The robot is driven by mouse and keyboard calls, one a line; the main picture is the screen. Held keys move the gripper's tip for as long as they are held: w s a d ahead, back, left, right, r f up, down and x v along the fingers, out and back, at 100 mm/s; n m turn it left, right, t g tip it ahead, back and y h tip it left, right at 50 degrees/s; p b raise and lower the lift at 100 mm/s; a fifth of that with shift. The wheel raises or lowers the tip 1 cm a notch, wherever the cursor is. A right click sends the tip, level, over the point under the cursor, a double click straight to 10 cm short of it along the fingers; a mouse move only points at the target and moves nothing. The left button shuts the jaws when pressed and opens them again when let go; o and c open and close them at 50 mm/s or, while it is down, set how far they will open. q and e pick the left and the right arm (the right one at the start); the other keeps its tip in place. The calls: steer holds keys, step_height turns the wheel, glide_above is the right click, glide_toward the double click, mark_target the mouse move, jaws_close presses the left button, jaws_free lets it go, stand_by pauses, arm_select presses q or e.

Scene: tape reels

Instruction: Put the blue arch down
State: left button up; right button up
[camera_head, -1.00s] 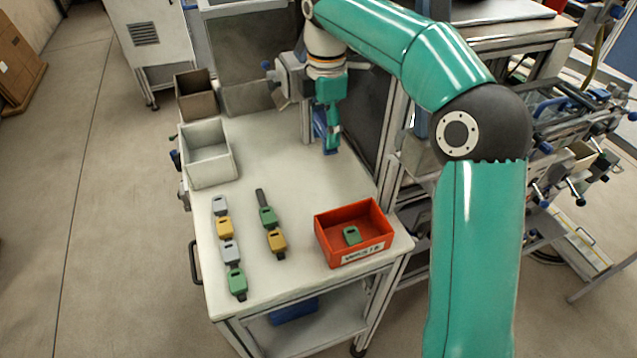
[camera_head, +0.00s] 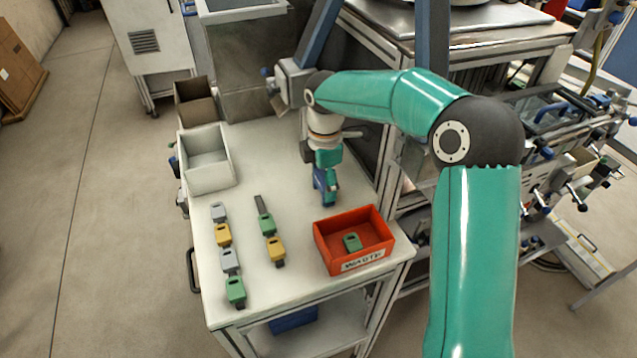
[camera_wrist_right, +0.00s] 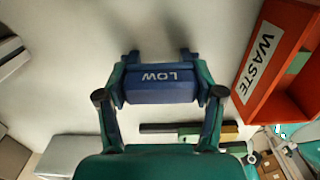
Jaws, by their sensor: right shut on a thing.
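The blue arch (camera_wrist_right: 160,86), marked LOW, is between the fingers of my right gripper (camera_wrist_right: 160,95) in the right wrist view. The fingers are shut on its two ends, and two legs point away from the gripper. In the head view the right gripper (camera_head: 327,188) holds the blue arch (camera_head: 328,200) over the white table (camera_head: 280,160), behind the red bin. I cannot tell whether the arch touches the table. My left gripper is not in view.
A red bin (camera_head: 343,264) marked WASTE holds a green piece (camera_head: 352,242). Two rows of grey, yellow and green pieces lie at the table's left front. A white bin (camera_head: 212,178) stands at the back left.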

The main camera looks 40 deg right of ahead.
steer(key=o, duration=1.2)
steer(key=shift+f, duration=0.1)
steer(key=shift+c, duration=0.2)
step_height(320, 180, up, 12)
steer(key=shift+p, duration=0.35)
